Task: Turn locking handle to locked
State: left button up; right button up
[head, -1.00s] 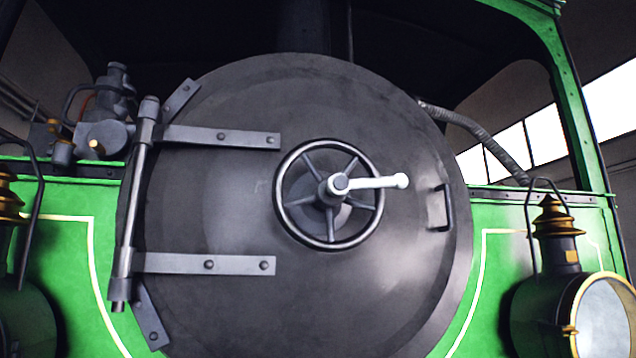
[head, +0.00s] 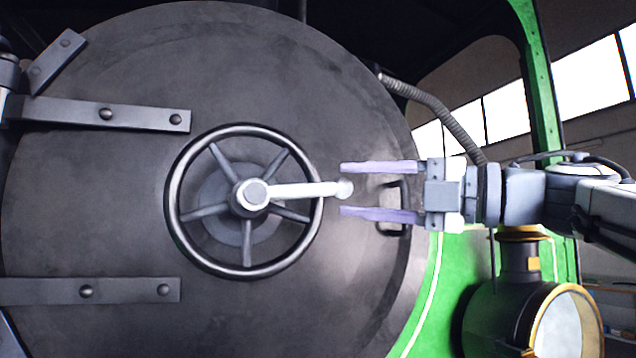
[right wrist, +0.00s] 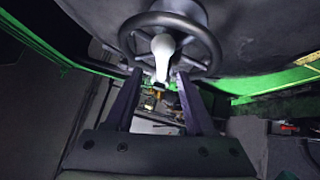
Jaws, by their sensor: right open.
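The locking handle (head: 300,190) is a pale bar on the hub in front of a dark spoked handwheel (head: 173,205), on the round black smokebox door (head: 330,280). In the right wrist view the handle (right wrist: 162,58) appears between the fingertips (right wrist: 158,78), with the handwheel (right wrist: 207,35) behind. I cannot tell whether they touch. My left gripper is out of view.
A small grab handle (head: 404,205) on the door lies behind my right fingers. Hinge straps (head: 140,118) cross the door at left. A lamp (head: 520,315) stands at lower right, below my right arm. A hose (head: 440,112) runs at upper right.

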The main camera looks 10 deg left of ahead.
aim_at(294, 188)
jog(key=shift+n+g+h, duration=0.3)
jog(key=shift+g, duration=0.1)
jog(key=p+x, duration=0.2)
jog(key=x, duration=0.3)
jog(key=p+x, duration=0.2)
jog(key=x, duration=0.2)
jog(key=shift+s+a+r, duration=0.15)
jog(key=shift+a+r, duration=0.05)
jog(key=shift+a, duration=0.7)
jog(key=shift+f, duration=0.1)
grip_shut()
